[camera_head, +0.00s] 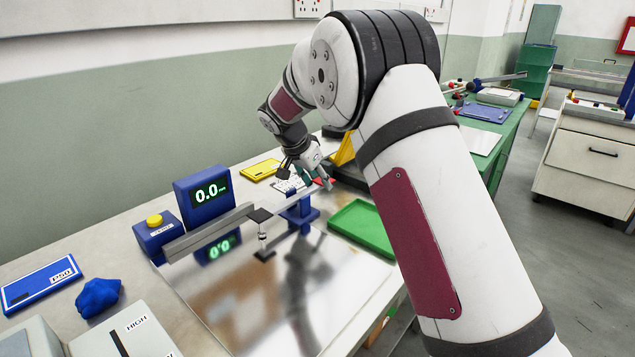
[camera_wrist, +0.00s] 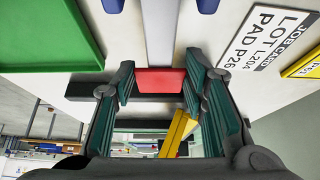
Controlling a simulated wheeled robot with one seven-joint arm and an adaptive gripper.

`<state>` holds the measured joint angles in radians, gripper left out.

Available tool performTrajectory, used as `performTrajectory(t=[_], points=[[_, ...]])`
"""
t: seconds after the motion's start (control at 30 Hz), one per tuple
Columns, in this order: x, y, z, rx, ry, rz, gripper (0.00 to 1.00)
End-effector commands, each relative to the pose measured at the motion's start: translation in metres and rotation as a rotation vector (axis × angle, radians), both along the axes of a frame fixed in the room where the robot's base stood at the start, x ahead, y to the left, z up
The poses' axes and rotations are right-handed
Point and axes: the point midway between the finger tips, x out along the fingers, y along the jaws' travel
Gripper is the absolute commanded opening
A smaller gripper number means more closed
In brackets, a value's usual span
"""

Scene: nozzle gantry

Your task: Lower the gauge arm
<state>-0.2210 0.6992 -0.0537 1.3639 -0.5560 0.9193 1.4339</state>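The gauge arm (camera_head: 289,201) is a grey bar. It runs over a blue stand (camera_head: 299,213) to a red end block, seen in the wrist view (camera_wrist: 160,80). A slim probe (camera_head: 262,239) hangs below the dark joint at its near end, above the shiny plate (camera_head: 330,292). My gripper (camera_head: 323,179) is at the red end. In the wrist view my gripper (camera_wrist: 161,86) has its dark green fingers apart, one on either side of the red block. Contact is not clear. The blue display (camera_head: 206,196) reads 0.0.
A blue box with a yellow button (camera_head: 154,220) stands left of the display. A green tray (camera_head: 364,227) lies right of the stand. A white job card (camera_wrist: 268,45) lies near the red end. A blue pad box (camera_head: 40,283), blue lump (camera_head: 98,297) and HIGH bin (camera_head: 125,333) are at left.

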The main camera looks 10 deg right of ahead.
Motion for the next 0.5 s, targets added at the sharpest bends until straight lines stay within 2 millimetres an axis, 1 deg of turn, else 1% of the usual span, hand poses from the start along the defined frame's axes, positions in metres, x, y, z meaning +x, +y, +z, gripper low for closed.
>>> performTrajectory(t=[0.03,0.07,0.1,0.37,0.5], points=[[-0.0005,0.0018,0.0016,0.002,0.0,0.0,0.49],[-0.0006,0.0018,0.0015,0.003,-0.001,0.0,0.56],[-0.0005,0.0018,0.0014,0.003,-0.001,0.0,0.6],[-0.0003,0.0013,0.0007,0.002,0.0,0.0,0.6],[-0.0018,0.0042,0.0059,0.002,-0.001,0.001,0.6]])
